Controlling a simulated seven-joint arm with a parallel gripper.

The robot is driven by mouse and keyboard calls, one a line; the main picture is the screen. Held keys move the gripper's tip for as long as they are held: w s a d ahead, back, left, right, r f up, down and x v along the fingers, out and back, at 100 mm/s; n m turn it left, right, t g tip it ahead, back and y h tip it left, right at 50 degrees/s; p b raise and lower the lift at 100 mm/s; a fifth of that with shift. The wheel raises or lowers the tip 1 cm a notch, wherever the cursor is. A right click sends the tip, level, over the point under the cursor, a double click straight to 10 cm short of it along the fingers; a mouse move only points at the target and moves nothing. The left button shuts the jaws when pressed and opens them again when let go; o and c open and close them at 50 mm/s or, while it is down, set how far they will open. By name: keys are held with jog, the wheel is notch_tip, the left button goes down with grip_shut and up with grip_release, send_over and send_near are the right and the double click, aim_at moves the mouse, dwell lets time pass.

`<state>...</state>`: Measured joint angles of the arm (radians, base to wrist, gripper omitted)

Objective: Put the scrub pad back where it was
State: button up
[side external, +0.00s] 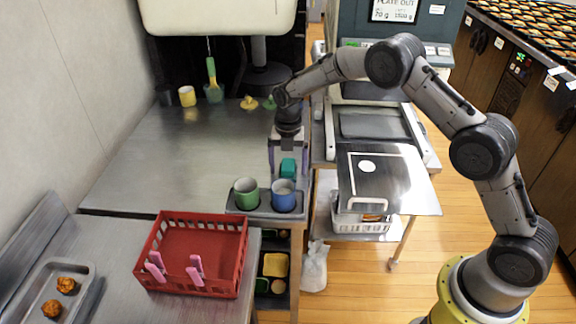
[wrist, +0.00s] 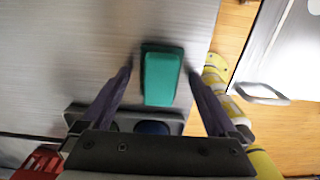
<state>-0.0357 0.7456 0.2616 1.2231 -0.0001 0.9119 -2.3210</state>
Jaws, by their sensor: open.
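The scrub pad appears to be the teal block (side external: 288,168) near the right edge of the steel counter, just behind the cup holder. In the wrist view the teal block (wrist: 162,78) lies between my two fingers. My gripper (side external: 287,171) points down over it, with its fingers apart. A gap shows on each side of the block in the wrist view, so the fingers (wrist: 160,72) are not closed on it. I cannot tell exactly how high the fingertips are above the counter.
A dark holder (side external: 235,208) with a green cup (side external: 246,193) and a blue cup (side external: 284,196) stands in front of the block. A red crate (side external: 180,219) with pink clips is front left. A yellow cup (side external: 187,96) stands at the back. The counter's left middle is clear.

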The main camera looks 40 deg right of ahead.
aim_at(288, 164)
notch_tip(288, 164, up, 12)
jog(key=shift+r, duration=0.2)
jog(key=s+d+r+m+t, duration=0.1)
jog(key=s+r+m+t, duration=0.2)
jog(key=s+r+m, duration=1.25)
jog(key=s+f+m+t, duration=0.2)
jog(key=s+m, duration=0.9)
jog(key=s, duration=1.1)
notch_tip(288, 164, down, 2)
jog(key=shift+s+d+f+t, duration=0.1)
jog(key=shift+s+d+t, duration=0.15)
jog(key=shift+d, duration=0.2)
